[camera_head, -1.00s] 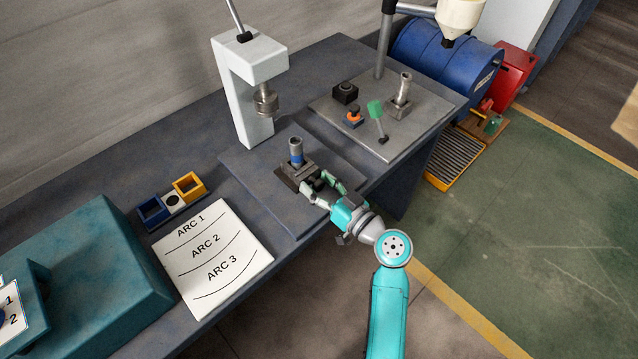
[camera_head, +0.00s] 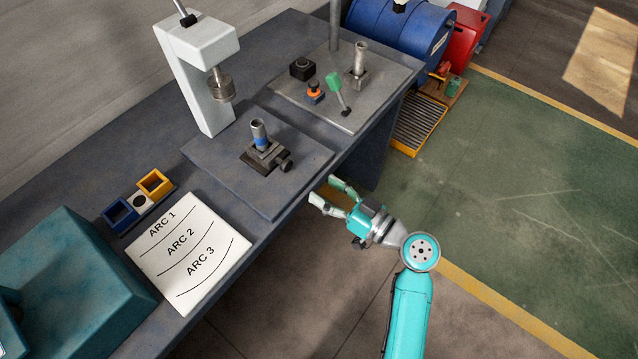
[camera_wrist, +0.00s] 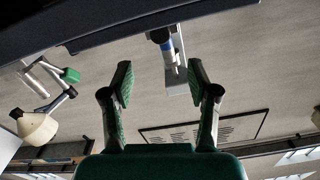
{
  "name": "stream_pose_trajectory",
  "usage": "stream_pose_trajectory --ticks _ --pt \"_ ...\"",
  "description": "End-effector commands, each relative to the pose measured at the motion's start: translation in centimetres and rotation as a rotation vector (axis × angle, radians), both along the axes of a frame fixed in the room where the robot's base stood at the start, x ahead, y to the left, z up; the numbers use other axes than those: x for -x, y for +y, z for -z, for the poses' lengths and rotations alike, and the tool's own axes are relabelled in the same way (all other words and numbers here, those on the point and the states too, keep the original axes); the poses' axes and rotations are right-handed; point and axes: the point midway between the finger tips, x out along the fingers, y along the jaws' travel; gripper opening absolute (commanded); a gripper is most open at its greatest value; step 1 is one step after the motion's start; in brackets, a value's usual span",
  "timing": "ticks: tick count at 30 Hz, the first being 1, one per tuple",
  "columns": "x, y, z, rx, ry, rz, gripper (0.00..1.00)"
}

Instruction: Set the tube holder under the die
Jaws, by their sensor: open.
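The tube holder (camera_head: 265,158), a dark block with a side knob, stands on the dark plate in front of the press. A grey tube with a blue band (camera_head: 259,134) stands upright in it. The round metal die (camera_head: 221,86) hangs from the white press head, up and left of the tube top in the head view, with a gap between. My gripper (camera_head: 326,188) is open and empty, off the bench's front edge, to the lower right of the holder and apart from it. The wrist view shows the tube (camera_wrist: 167,44) beyond my open fingers (camera_wrist: 160,82); the holder's block is not clear there.
The white press (camera_head: 190,80) stands behind the plate (camera_head: 285,190). A grey board (camera_head: 355,110) with several small parts lies to the right. A sheet of arcs (camera_head: 190,250), blue and yellow bins (camera_head: 140,203) and a teal machine (camera_head: 75,275) are left. Floor is open on the right.

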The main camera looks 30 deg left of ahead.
Motion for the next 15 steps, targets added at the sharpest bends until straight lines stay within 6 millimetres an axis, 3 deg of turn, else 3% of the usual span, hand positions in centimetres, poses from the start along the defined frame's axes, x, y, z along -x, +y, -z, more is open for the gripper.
stream_pose_trajectory --ticks 7,14,15 --pt "0.01 -0.05 -0.01 0.000 0.000 0.000 0.59" --pt "0.00 -0.38 0.02 -0.009 0.116 0.001 0.02" --pt "0.01 -0.54 0.02 -0.014 0.173 0.001 0.00"
